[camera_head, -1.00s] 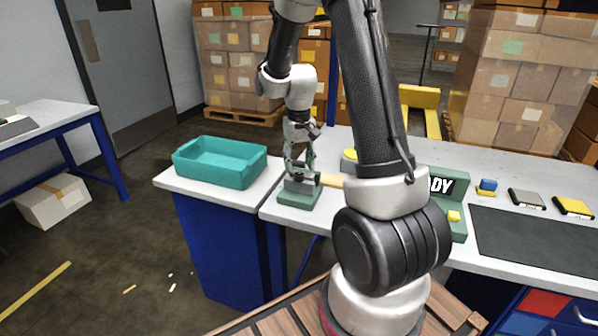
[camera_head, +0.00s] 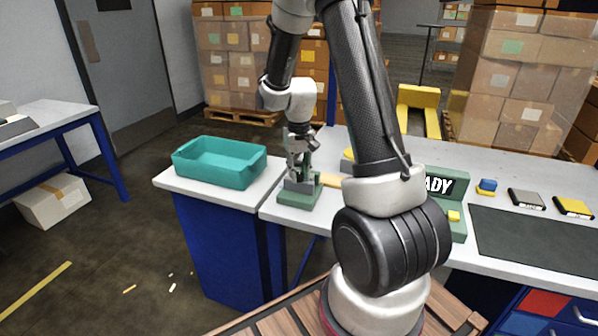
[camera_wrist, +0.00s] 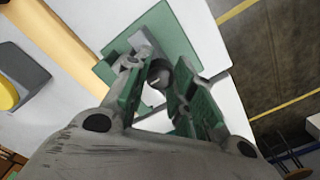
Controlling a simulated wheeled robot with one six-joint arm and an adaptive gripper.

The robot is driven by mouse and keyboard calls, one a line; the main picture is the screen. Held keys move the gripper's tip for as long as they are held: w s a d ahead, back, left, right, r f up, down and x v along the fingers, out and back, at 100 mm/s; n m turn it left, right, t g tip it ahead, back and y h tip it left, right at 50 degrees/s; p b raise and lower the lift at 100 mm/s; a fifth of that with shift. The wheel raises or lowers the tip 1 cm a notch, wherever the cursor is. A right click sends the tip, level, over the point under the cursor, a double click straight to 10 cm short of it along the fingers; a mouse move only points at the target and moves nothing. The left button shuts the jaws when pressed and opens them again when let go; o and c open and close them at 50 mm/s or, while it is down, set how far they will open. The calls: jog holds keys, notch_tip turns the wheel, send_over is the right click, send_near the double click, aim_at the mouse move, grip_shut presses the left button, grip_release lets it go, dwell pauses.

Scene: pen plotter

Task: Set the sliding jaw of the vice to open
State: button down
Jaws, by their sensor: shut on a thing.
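The vice has a green base (camera_head: 298,195) with grey jaws and stands at the left front of the white bench. My gripper (camera_head: 301,172) is over it, pointing down. In the wrist view, my gripper (camera_wrist: 160,72) is closed around a dark round knob (camera_wrist: 158,77) that appears to belong to the vice's sliding jaw. The green base (camera_wrist: 180,38) shows beyond the fingers. The fingers hide much of the jaws, so I cannot tell how wide the jaw gap is.
A teal tray (camera_head: 262,165) stands on the side table at left. A wooden bar (camera_head: 329,181) lies just right of the vice. A green box with a sign (camera_head: 439,186), a dark mat (camera_head: 530,240) and several small items are farther right.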

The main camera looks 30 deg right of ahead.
aim_at(296, 198)
jog(key=shift+s+a, duration=0.85)
jog(key=shift+a, duration=0.25)
jog(key=c, duration=1.2)
grip_release()
jog(key=shift+s+a, duration=0.1)
jog(key=shift+o, duration=0.2)
jog(key=shift+r, duration=0.3)
notch_tip(296, 198, up, 11)
jog(key=shift+r, duration=0.2)
